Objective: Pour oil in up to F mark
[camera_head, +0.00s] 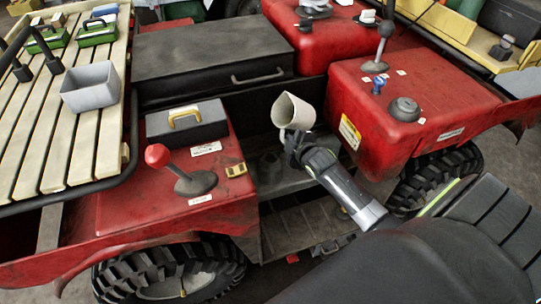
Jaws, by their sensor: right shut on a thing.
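My right gripper (296,139) reaches in from the lower right and is shut on a cream-white jug (290,110). The jug is tilted, its wide mouth toward the upper left, above the open bay in the middle of the red quad (160,215). What the jug holds cannot be seen. No F mark can be made out. My left gripper is not in view.
A red-knobbed lever (158,157) and a grey box with a yellow handle (186,122) stand left of the bay. A slatted rack (60,150) holds a grey bin (90,88). Right are a black cap (404,109) and a gear lever (381,45).

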